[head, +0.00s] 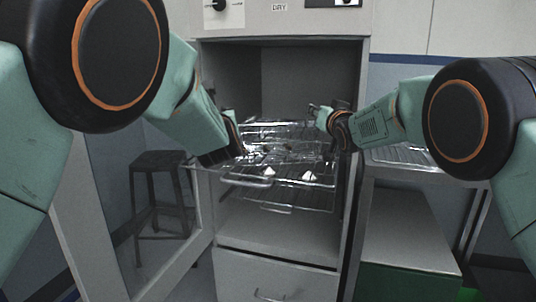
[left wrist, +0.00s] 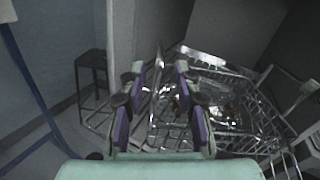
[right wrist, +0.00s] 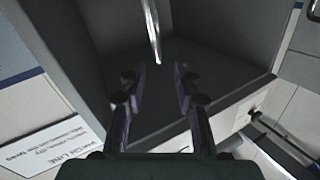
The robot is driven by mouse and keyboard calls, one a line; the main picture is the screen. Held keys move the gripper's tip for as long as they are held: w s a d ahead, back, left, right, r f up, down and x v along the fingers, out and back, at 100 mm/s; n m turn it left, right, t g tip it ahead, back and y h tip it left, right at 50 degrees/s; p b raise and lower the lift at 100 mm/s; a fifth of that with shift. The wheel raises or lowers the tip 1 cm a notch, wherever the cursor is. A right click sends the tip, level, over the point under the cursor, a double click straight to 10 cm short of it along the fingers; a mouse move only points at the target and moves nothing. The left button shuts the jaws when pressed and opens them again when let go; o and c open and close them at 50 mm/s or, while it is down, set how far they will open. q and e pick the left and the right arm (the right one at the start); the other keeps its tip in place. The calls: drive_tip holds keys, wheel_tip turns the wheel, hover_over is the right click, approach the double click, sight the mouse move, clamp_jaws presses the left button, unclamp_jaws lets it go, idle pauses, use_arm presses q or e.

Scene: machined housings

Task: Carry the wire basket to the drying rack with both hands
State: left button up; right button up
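The wire basket (head: 285,152) sits at the mouth of an open grey cabinet, over wire racking. Its shiny wires overlap the racking, so its exact outline is hard to tell. Its wire grid also shows in the left wrist view (left wrist: 240,125). My left gripper (head: 240,147) is at the basket's left side; in the left wrist view its fingers (left wrist: 160,70) are apart with a bright bar between or just beyond them. My right gripper (head: 322,118) is at the right side; its fingers (right wrist: 156,74) are apart, with a bright bar (right wrist: 154,30) beyond the tips. A wire rack (head: 402,154) lies on the stand at right.
The cabinet (head: 228,80) is marked DRY, and its side walls are close to both grippers. Its glazed door (head: 150,220) stands open at left, with a dark stool (head: 157,170) behind it. Small white pieces (head: 308,177) show among the front wires.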

drive_tip(key=s+d, duration=0.1)
drive_tip(key=s, duration=0.7)
drive_tip(key=shift+d, duration=0.25)
